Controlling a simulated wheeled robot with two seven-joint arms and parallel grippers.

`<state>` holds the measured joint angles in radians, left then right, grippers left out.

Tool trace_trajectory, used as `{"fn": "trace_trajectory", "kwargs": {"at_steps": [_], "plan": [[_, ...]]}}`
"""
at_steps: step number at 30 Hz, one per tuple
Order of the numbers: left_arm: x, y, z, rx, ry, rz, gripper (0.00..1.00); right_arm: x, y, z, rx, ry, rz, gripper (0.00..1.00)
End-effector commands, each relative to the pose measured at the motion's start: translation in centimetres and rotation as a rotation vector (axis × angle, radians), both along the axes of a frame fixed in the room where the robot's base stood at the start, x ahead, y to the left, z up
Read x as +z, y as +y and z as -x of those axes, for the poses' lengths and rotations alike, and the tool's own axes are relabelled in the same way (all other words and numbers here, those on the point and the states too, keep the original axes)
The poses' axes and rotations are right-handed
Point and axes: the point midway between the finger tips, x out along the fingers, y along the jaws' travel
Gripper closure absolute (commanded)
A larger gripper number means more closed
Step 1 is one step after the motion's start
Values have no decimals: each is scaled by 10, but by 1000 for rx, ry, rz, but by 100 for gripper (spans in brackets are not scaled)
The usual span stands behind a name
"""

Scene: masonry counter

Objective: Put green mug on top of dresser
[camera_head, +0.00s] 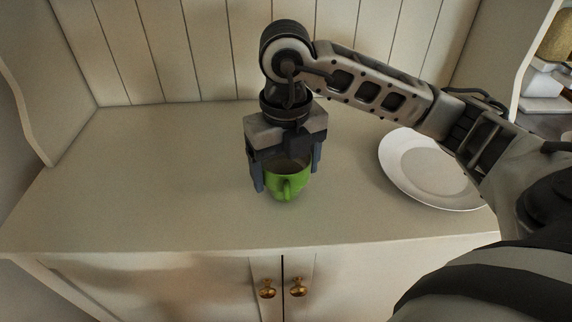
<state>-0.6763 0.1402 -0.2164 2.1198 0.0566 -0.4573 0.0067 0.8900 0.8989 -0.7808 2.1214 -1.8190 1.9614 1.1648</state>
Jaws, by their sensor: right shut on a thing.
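The green mug (287,184) is in the middle of the head view, upright, over the cream dresser top (150,190). Its handle faces me. My right gripper (287,178) comes down from above with one finger on each side of the mug and is shut on it. The gripper body hides the back of the mug's rim. The mug's base is at or just above the dresser top; I cannot tell whether it touches. My left gripper is not in view.
A white plate (432,170) lies on the dresser top at the right, partly under my right arm. A panelled back (180,50) rises behind. Two brass knobs (267,289) are on the doors below the front edge. The left of the top is clear.

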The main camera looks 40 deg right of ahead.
Motion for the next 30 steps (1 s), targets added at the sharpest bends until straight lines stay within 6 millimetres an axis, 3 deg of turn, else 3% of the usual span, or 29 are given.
{"fn": "trace_trajectory", "kwargs": {"at_steps": [2,3,4,5,11,16,24,30], "plan": [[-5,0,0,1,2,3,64,-4,0,0,0,-1,0,50],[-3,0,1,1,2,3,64,-3,0,0,0,0,0,10],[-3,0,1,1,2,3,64,-2,0,0,0,0,0,2],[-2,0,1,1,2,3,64,-2,0,0,0,0,0,0],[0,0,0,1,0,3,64,-1,0,0,0,0,0,0],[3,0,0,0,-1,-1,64,12,0,-1,0,-3,-2,0],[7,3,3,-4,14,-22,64,72,-1,-1,-2,-7,1,0],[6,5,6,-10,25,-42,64,106,0,-1,-1,-4,1,0]]}}
